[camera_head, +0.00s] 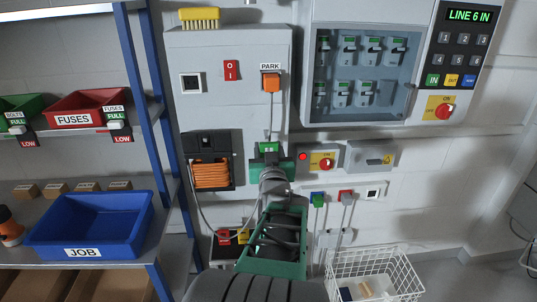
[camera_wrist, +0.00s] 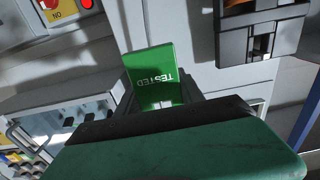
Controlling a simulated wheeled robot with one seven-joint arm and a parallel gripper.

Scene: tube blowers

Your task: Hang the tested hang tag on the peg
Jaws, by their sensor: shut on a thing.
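The tested hang tag is a green plate with white "TESTED" lettering, upside down in the wrist view (camera_wrist: 152,68). In the head view it shows as a small green piece (camera_head: 269,148) at the end of my arm, in front of the lower part of the grey panel. My gripper (camera_wrist: 163,100) is shut on the tag's lower end in the wrist view, and the tag sticks out beyond the fingers. In the head view my gripper (camera_head: 268,161) is mostly hidden by my own wrist. I cannot make out the peg for certain.
An orange plug (camera_head: 271,82) sits under the PARK label, its grey cord running down behind the tag. An orange cable coil (camera_head: 211,174) is to the left. A red-lamp switch box (camera_head: 317,156) is close on the right. A white wire basket (camera_head: 375,268) stands lower right.

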